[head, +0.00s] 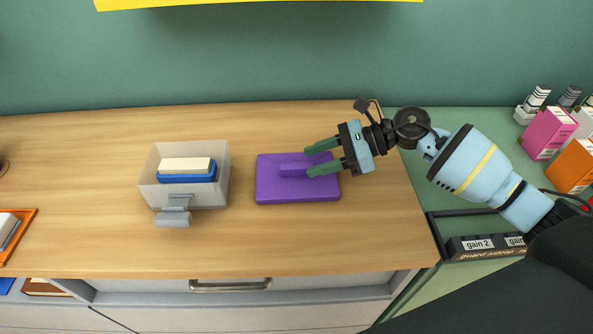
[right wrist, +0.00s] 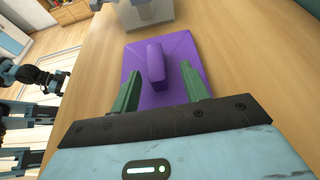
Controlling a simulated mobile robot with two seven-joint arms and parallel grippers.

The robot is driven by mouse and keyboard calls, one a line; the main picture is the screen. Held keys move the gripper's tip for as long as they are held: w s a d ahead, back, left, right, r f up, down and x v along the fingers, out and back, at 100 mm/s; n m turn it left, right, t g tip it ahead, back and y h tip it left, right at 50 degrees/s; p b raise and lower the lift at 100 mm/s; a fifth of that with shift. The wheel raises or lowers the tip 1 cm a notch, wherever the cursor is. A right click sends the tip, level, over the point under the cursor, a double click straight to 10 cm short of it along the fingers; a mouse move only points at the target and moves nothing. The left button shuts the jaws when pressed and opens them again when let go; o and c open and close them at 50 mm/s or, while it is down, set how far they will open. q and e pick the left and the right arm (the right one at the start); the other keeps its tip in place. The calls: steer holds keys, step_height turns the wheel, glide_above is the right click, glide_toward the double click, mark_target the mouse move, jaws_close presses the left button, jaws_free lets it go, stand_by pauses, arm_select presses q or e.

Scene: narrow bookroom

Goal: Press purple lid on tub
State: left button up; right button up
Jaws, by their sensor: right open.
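The purple lid (head: 267,189) lies flat on the wooden table, with a raised bar handle (head: 291,169) across its middle. The open-topped, translucent grey tub (head: 149,187) stands left of it, apart from it. A cream block (head: 185,164) and a blue piece (head: 187,179) are inside the tub. My right gripper (head: 309,161) is open and empty over the lid's right part, fingers pointing left. In the right wrist view the lid's handle (right wrist: 155,62) lies ahead, in line with the gap between the fingers. Whether they touch the lid is unclear.
A grey tab (head: 173,218) sticks out at the tub's front. An orange tray (head: 16,240) stands at the table's left edge. Pink (head: 548,132) and orange (head: 573,165) boxes stand on the green surface at right. The wood around tub and lid is clear.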

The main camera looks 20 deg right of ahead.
mark_target(300, 164)
steer(key=x, duration=0.1)
steer(key=p+x, duration=0.1)
steer(key=x, duration=0.2)
steer(key=shift+s+a+r, duration=0.1)
steer(key=shift+a+r, duration=0.2)
steer(key=shift+a, duration=0.05)
steer(key=shift+a+f, duration=0.1)
steer(key=shift+a, duration=0.1)
steer(key=shift+f, duration=0.1)
arm_select(q)
steer(key=shift+w+r, duration=0.3)
steer(key=shift+r, duration=0.5)
arm_select(e)
jaws_close()
